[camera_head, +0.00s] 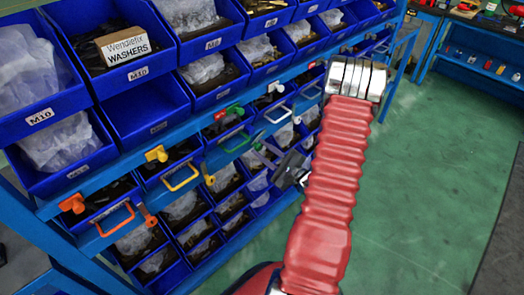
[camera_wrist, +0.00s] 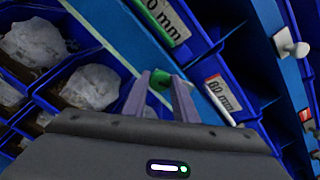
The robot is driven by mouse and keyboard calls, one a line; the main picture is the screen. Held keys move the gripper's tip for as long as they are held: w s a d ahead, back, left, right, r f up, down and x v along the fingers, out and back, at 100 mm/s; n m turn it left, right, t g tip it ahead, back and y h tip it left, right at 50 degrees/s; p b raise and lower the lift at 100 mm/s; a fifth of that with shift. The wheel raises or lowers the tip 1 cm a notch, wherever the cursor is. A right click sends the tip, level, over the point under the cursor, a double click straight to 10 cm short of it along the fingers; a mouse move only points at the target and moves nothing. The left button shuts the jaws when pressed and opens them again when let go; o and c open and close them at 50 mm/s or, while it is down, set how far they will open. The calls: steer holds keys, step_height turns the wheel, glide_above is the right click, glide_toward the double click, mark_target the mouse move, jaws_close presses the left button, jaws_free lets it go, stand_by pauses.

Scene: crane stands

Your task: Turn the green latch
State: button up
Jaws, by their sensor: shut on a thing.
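The green latch (camera_wrist: 160,82) shows in the wrist view as a small green piece between the two grey finger ends, mostly hidden by them. My gripper (camera_wrist: 162,92) is shut on it. In the head view my gripper (camera_head: 262,152) reaches left from the end of my red arm to the rack's front, close to the right end of a green handle (camera_head: 236,141). The latch is too small and covered there to tell its angle.
Blue bins with bagged parts (camera_head: 205,68) fill the rack above and below the blue rail. Yellow (camera_head: 182,178), orange (camera_head: 115,220) and white (camera_head: 279,114) handles sit along it. A white latch (camera_wrist: 291,45) shows in the wrist view. Green floor (camera_head: 430,170) is open at right.

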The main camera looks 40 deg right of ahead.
steer(key=n, duration=0.6)
steer(key=shift+a+f, duration=0.1)
steer(key=shift+a, duration=0.1)
steer(key=n, duration=0.6)
steer(key=shift+f+n, duration=0.15)
steer(key=shift+n, duration=0.15)
steer(key=o, duration=1)
steer(key=shift+d, duration=0.1)
steer(key=shift+o, duration=0.2)
steer(key=shift+s, duration=0.1)
steer(key=s, duration=1.3)
steer(key=shift+s+d, duration=0.2)
steer(key=shift+s, duration=0.15)
